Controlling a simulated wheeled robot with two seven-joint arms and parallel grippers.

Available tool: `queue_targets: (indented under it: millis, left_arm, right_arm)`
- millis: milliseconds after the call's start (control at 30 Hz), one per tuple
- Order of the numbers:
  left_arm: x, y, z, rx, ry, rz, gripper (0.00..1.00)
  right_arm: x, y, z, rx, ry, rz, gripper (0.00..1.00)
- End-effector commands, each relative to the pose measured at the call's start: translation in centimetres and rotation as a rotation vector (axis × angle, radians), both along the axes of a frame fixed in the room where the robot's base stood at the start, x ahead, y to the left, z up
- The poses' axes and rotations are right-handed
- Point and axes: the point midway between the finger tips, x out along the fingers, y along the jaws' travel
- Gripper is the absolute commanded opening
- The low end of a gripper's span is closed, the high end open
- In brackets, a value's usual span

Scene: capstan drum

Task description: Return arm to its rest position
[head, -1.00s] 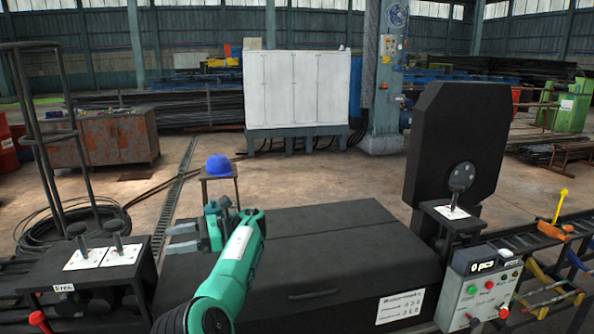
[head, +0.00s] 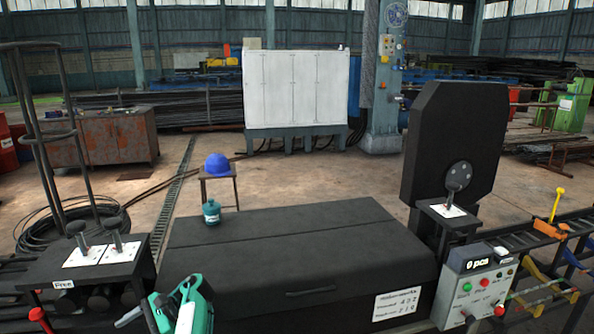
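My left arm is folded low at the bottom left of the head view, in front of the black lidded box. Its green wrist and gripper end (head: 168,303) shows beside the white-labelled forearm, apart from the box top. Its fingers cannot be made out, so I cannot tell whether they are open or shut. A small teal canister (head: 211,213) with a dark cap stands upright near the far left of the black box's lid (head: 290,240), well away from the arm. My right gripper is not in view.
A lever stand (head: 66,285) is just left of my arm. A stool (head: 219,188) with a blue helmet (head: 217,165) stands behind the box. A control box (head: 478,288) and a black upright plate (head: 455,140) are at right. The lid is otherwise clear.

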Motion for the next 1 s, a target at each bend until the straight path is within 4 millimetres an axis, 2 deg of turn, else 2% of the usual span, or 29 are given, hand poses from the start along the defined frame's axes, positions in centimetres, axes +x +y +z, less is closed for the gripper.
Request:
queue_targets:
  millis: [33, 200, 333, 467, 567, 733, 867, 1000]
  left_arm:
    - [-1.7, 0.9, -1.8, -0.002, -0.054, 0.018, 0.67]
    - [-6.2, 2.5, -6.5, -0.03, -0.259, 0.052, 0.67]
    - [-9.6, 3.0, -9.3, -0.062, -0.418, 0.066, 0.67]
    - [-12.8, 2.5, -11.4, -0.112, -0.572, 0.071, 0.67]
    - [-15.1, 1.6, -12.6, -0.167, -0.685, 0.073, 0.67]
    - [-19.3, -1.2, -13.7, -0.295, -0.861, 0.08, 0.67]
    - [-22.6, -4.4, -13.8, -0.428, -0.973, 0.1, 0.67]
    - [-26.2, -8.3, -13.0, -0.584, -1.06, 0.138, 0.67]
  right_arm:
    - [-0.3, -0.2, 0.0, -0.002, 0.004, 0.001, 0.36]
    - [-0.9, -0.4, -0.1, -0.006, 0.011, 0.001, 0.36]
    - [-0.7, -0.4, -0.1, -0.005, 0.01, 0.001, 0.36]
    - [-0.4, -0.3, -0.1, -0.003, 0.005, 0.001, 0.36]
    - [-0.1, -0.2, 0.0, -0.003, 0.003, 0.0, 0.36]
    - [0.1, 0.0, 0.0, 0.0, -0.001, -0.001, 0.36]
    - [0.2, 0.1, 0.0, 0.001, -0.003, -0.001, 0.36]
    - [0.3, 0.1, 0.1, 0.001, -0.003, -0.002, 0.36]
